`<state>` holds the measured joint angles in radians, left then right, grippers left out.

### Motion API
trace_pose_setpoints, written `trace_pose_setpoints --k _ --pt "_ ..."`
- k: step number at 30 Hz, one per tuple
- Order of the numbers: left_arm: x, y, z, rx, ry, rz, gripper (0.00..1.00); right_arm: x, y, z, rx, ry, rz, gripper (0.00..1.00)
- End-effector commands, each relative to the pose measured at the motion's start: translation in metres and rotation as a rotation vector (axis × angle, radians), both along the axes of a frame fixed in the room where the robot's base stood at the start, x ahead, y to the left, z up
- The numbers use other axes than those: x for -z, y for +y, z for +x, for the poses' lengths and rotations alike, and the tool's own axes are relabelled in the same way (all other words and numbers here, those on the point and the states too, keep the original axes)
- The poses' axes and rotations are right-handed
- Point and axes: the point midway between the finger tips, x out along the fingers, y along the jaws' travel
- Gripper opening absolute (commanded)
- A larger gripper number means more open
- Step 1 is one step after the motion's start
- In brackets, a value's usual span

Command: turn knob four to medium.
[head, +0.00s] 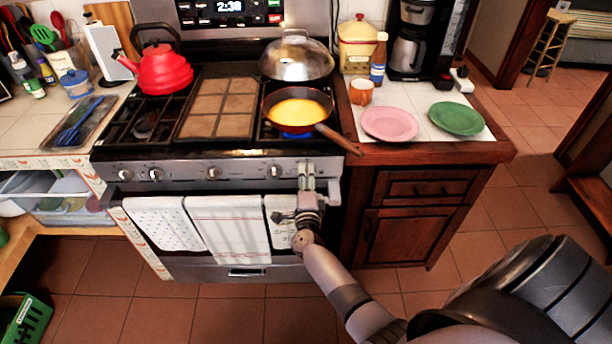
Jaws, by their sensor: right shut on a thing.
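The stove (240,150) has a row of knobs along its steel front panel. A knob (274,171) shows just left of my right gripper (306,172), and others sit further left, including a middle knob (214,172). My right gripper is at the right end of the panel, shut on a stove knob that its fingers mostly hide. I cannot read that knob's setting. A blue flame shows under the orange-filled pan (298,112) on the front right burner. My left gripper is not in view.
The pan's handle (338,139) sticks out over the stove's front right edge, above and right of my gripper. Towels (228,225) hang from the oven rail below. A red kettle (160,72) stands at back left. Pink (389,123) and green plates (456,118) lie on the right counter.

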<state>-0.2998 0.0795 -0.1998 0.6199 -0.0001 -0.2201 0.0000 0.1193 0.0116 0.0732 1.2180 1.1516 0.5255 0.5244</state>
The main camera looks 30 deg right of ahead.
Motion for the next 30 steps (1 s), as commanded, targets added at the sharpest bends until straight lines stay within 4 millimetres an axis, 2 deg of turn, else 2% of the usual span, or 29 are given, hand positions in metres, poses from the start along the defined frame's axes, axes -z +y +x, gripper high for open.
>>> trace_pose_setpoints --k 19,20,27,30 --pt "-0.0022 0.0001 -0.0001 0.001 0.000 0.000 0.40 0.0022 0.0009 -0.0004 -0.002 0.027 -0.037 0.11" --pt "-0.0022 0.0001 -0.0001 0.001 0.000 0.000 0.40 0.0022 0.0009 -0.0003 -0.002 0.027 -0.037 0.41" --pt "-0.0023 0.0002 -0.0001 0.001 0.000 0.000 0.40 0.0014 0.0004 -0.0002 -0.001 0.026 -0.038 0.56" --pt "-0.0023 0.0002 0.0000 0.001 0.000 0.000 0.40 0.0010 0.0002 -0.0001 0.000 0.025 -0.039 0.56"
